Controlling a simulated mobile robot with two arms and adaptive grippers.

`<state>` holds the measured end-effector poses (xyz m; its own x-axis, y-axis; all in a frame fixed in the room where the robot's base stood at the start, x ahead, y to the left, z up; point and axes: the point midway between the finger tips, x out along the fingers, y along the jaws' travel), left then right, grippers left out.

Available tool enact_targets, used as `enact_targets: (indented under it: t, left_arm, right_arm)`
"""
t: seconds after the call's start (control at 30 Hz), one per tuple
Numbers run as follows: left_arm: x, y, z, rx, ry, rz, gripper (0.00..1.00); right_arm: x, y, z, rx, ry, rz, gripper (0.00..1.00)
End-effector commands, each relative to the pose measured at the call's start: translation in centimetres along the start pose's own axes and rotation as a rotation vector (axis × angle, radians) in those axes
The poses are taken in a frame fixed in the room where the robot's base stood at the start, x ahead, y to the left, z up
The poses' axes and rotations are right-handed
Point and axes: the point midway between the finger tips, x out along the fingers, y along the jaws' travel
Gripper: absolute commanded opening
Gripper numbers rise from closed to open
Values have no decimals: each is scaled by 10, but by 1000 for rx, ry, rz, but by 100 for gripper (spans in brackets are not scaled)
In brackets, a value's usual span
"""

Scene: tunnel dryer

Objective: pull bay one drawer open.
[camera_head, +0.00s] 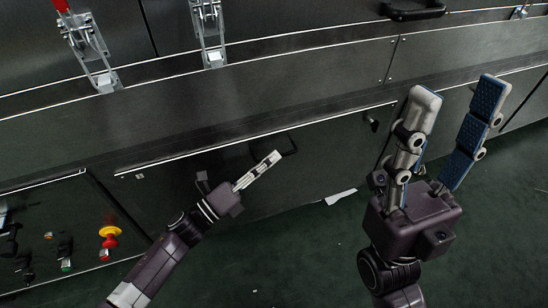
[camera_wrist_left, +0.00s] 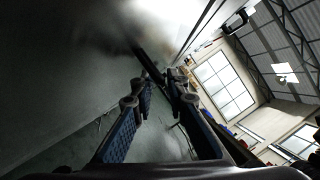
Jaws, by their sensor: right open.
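The bay one drawer front (camera_head: 225,180) is a wide dark panel low on the machine, and it looks flush with the panels around it. Its black bar handle (camera_head: 289,146) sticks out near the middle. My left gripper (camera_head: 273,158) points at the handle, its tips close to it. I cannot tell whether they touch. In the left wrist view its two fingers (camera_wrist_left: 160,88) stand apart, with a dark bar (camera_wrist_left: 149,62), probably the handle, just ahead of or between the tips. My right gripper (camera_head: 458,92) is open and empty, to the right in front of the machine.
Toggle clamps (camera_head: 90,50) and another black handle (camera_head: 414,12) sit higher on the machine. A control panel with a red and yellow knob (camera_head: 109,237) is at lower left. A white scrap (camera_head: 340,196) lies on the dark green floor (camera_head: 300,250), which is mostly clear.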

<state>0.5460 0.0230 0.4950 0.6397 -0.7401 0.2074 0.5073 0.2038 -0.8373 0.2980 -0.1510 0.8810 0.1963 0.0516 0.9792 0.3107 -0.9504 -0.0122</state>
Motion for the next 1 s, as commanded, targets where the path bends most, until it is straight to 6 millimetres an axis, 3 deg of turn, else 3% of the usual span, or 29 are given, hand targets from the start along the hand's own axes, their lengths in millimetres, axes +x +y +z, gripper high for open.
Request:
enact_targets:
  t: [0.13,0.43,0.57,1.0]
  left_arm:
    - [13,0,0,0,0,-1,14]
    - [15,-1,0,-1,0,0,14]
    - [15,0,0,-1,0,0,0]
    - [14,0,0,-1,0,1,0]
  right_arm:
    - [-3,0,1,0,-1,0,48]
    - [-2,0,1,0,-1,0,48]
    - [-2,0,1,0,-1,0,48]
    - [-3,0,1,0,-2,0,48]
